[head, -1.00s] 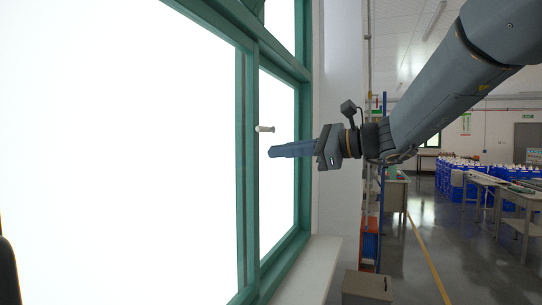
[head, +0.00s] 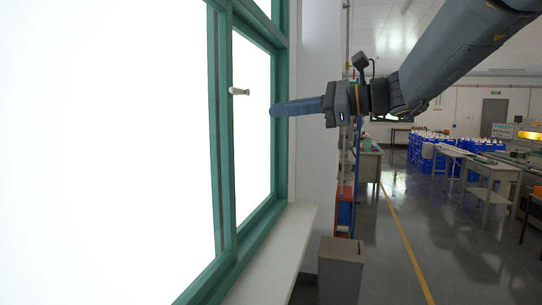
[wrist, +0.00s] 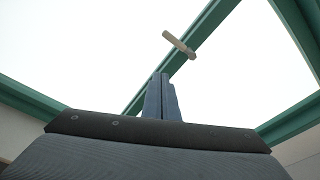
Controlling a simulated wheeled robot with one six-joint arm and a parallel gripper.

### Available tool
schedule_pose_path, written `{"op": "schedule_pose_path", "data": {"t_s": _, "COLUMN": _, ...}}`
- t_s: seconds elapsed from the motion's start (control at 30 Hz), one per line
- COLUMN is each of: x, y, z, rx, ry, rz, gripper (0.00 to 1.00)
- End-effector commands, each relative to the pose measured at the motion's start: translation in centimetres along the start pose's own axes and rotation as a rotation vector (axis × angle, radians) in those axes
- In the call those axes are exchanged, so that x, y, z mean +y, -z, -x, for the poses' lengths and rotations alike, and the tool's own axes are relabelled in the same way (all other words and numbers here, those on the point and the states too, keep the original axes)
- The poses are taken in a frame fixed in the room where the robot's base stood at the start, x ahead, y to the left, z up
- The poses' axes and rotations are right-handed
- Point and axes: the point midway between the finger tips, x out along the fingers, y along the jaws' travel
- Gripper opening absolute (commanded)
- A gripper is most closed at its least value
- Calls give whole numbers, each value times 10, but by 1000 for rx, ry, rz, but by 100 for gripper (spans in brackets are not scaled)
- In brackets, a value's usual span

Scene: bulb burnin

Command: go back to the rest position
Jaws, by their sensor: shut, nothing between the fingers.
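My gripper (head: 274,109) is shut and empty. Its blue fingers point left toward the green-framed window (head: 225,150), in front of the narrow right pane. My arm reaches in from the upper right.
A pale sill (head: 275,255) runs under the window. A grey bin (head: 341,268) stands on the floor to its right. Workbenches (head: 490,175) and several blue crates (head: 428,150) stand farther back right. The floor around the yellow line (head: 405,240) is clear.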

Motion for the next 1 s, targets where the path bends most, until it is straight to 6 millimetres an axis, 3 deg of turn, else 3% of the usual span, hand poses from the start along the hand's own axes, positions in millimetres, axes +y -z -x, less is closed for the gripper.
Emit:
{"op": "schedule_pose_path", "data": {"t_s": 0.07, "x": 6, "y": 8, "z": -2, "rx": 20, "ry": -11, "rz": 4, "gripper": 0}}
{"op": "schedule_pose_path", "data": {"t_s": 0.17, "x": 26, "y": 39, "z": -6, "rx": 98, "ry": -52, "rz": 28, "gripper": 0}}
{"op": "schedule_pose_path", "data": {"t_s": 0.3, "x": 80, "y": 109, "z": -8, "rx": 276, "ry": -178, "rz": 110, "gripper": 0}}
{"op": "schedule_pose_path", "data": {"t_s": 0.47, "x": 154, "y": 191, "z": 8, "rx": 476, "ry": -389, "rz": 267, "gripper": 0}}
{"op": "schedule_pose_path", "data": {"t_s": 0.6, "x": 221, "y": 254, "z": 39, "rx": 611, "ry": -631, "rz": 459, "gripper": 0}}
{"op": "schedule_pose_path", "data": {"t_s": 0.8, "x": 307, "y": 326, "z": 102, "rx": 679, "ry": -1061, "rz": 847, "gripper": 0}}
{"op": "schedule_pose_path", "data": {"t_s": 1.0, "x": 348, "y": 357, "z": 139, "rx": 601, "ry": -1356, "rz": 1168, "gripper": 0}}
